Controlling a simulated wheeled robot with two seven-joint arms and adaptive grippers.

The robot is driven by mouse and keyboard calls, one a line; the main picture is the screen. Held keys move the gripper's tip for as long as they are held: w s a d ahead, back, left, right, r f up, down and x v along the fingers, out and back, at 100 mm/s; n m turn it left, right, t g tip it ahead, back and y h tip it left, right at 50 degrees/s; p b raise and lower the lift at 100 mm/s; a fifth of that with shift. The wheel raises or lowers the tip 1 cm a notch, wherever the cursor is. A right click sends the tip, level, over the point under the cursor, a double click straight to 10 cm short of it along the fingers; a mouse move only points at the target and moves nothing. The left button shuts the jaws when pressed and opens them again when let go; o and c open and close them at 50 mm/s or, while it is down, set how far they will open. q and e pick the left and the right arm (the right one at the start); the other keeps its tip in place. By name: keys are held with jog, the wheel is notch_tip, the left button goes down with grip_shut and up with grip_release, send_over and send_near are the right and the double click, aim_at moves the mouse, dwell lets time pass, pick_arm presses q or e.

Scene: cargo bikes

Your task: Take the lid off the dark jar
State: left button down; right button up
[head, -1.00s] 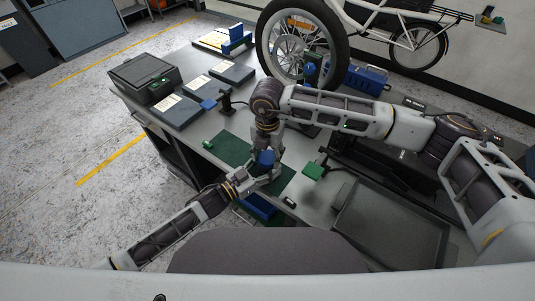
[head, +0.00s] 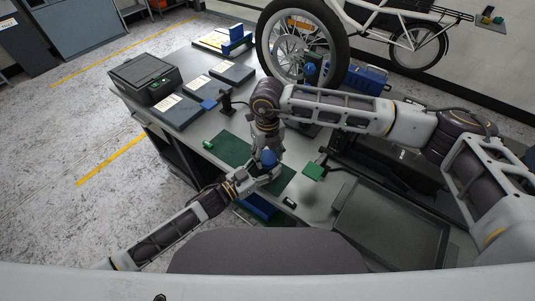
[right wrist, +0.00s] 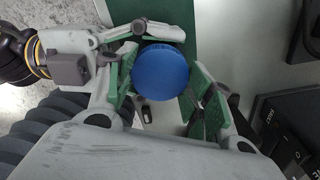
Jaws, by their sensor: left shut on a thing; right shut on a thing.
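The blue round lid (head: 268,158) shows between my two grippers above the table; the right wrist view looks down on its top (right wrist: 160,72). The dark jar's body is hidden beneath the lid and behind the grippers. My right gripper (head: 269,143) points down from above, with its green-padded fingers on both sides of the lid, shut on it. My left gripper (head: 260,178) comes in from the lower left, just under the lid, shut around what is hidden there. I cannot tell whether the lid sits on the jar or is apart from it.
A green mat (head: 233,150) lies on the grey table below. A green block (head: 313,171) and a large grey tray (head: 390,228) are to the right. A small black stand (head: 226,104) and flat dark boxes (head: 176,110) are behind left. A bike wheel (head: 301,50) stands at the back.

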jog(key=n, duration=1.3)
jog(key=shift+n, duration=0.3)
jog(key=n, duration=0.6)
jog(key=shift+w, duration=0.1)
jog(key=n, duration=0.6)
jog(key=shift+n, duration=0.4)
jog(key=shift+r, duration=0.1)
jog(key=shift+r, duration=1.2)
dwell(0.6)
jog(key=shift+r, duration=1.85)
